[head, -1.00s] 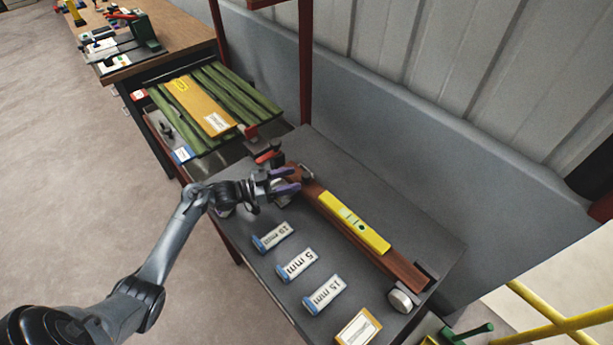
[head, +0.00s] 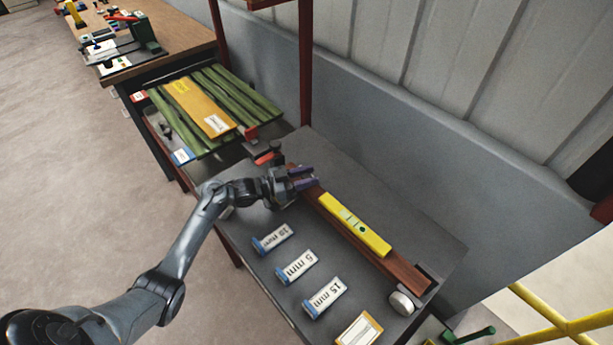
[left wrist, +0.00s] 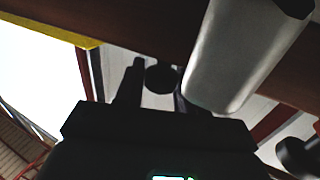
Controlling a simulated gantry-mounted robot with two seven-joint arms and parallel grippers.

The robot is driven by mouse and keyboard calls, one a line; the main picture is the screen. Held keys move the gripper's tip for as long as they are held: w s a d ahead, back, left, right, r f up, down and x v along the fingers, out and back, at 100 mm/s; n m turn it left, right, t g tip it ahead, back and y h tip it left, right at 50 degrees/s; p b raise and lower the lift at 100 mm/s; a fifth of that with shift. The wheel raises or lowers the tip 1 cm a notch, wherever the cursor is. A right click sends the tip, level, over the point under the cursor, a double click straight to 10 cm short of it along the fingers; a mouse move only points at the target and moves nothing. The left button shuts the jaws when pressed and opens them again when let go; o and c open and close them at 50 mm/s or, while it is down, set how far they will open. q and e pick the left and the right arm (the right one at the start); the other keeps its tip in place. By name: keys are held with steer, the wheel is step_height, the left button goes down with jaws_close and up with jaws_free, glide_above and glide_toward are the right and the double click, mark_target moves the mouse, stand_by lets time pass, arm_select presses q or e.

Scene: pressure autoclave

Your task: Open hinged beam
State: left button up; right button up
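The reddish-brown beam (head: 390,262) lies along the grey bench top with a yellow spirit level (head: 353,222) on it. A round silver part (head: 401,303) is beside its near right end. My left gripper (head: 304,177) is at the beam's far left end, with its purple fingertips apart over that end. In the left wrist view the dark fingers (left wrist: 157,88) stand apart, with a small dark round part (left wrist: 161,79) visible between them. A silver cylinder (left wrist: 245,50) is close on the right, against the brown beam (left wrist: 130,32). Contact cannot be told. My right gripper is not in view.
Blocks labelled 10 mm (head: 272,239), 5 mm (head: 297,267) and 15 mm (head: 325,297) lie on the bench, with a yellow-edged card (head: 359,330) near them. A red post (head: 305,65) rises behind.

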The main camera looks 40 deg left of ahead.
arm_select(q)
jaws_close()
steer(key=shift+r, duration=0.1)
